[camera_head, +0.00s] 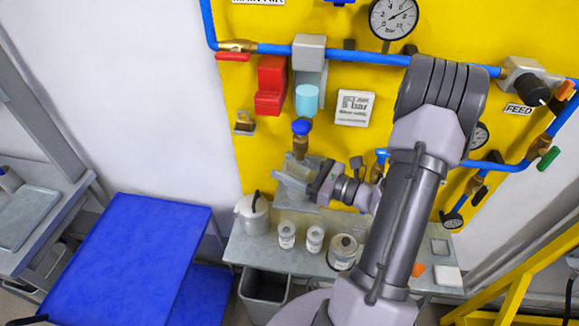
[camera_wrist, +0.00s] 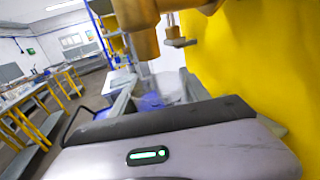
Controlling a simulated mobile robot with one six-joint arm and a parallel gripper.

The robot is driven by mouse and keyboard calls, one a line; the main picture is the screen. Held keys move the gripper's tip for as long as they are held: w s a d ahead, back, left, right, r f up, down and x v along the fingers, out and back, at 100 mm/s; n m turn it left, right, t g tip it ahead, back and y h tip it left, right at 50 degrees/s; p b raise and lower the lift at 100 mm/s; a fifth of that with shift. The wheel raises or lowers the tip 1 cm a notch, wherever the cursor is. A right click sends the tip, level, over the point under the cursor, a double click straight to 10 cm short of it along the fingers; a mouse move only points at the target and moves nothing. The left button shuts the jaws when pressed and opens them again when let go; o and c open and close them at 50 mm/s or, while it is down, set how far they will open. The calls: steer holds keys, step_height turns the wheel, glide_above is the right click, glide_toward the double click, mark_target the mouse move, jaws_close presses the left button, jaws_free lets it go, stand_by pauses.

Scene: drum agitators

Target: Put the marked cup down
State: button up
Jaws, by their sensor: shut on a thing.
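My gripper (camera_head: 295,181) is in the middle of the head view, just below a brass fitting with a blue cap (camera_head: 301,127) on the yellow panel. It is above the grey bench, clear of the bench top. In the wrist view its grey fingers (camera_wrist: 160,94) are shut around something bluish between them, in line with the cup. The cup's outline and mark are mostly hidden by the fingers and cannot be made out. Brass parts (camera_wrist: 145,28) hang close above the fingers in the wrist view.
The grey bench (camera_head: 242,248) holds a white lidded pot (camera_head: 252,212), two labelled jars (camera_head: 287,235) (camera_head: 314,239) and a wider dark-topped jar (camera_head: 343,252). A grey bin (camera_head: 264,290) stands below. A blue table (camera_head: 130,260) is left, its top bare.

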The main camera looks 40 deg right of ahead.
steer(key=o, duration=1.5)
steer(key=shift+f, duration=0.15)
steer(key=shift+c, duration=0.2)
steer(key=shift+r, duration=0.25)
steer(key=v, duration=1.2)
